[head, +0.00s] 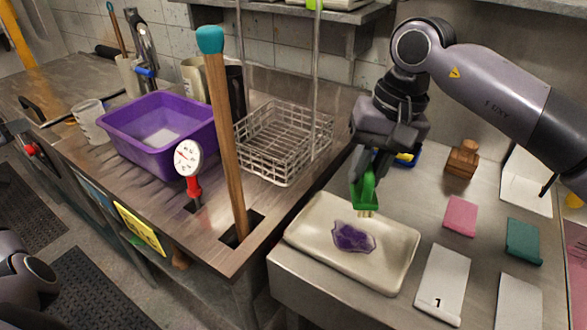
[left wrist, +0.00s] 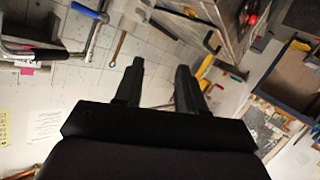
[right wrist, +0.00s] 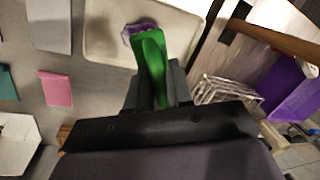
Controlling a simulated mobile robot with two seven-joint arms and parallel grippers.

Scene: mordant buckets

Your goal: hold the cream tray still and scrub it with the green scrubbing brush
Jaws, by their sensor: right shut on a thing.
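The cream tray (head: 300,238) lies on the metal table, with a purple stain (head: 353,237) on its middle. My right gripper (head: 372,172) is shut on the green scrubbing brush (head: 364,193) and holds it at the tray's far edge, bristles down. I cannot tell whether the bristles touch the tray. In the right wrist view the green brush (right wrist: 151,60) sticks out from between the fingers, partly over the purple stain, with the tray (right wrist: 100,35) beyond. My left gripper (left wrist: 160,75) shows only in its own wrist view; its fingers are apart and empty, away from the tray.
A purple tub (head: 160,150), a wire basket (head: 285,150) and a wooden pole (head: 228,150) with a teal cap stand on the wooden counter left of the tray. White card (head: 440,283), pink block (head: 461,215), green block (head: 523,240) and a wooden stamp (head: 463,160) lie right of it.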

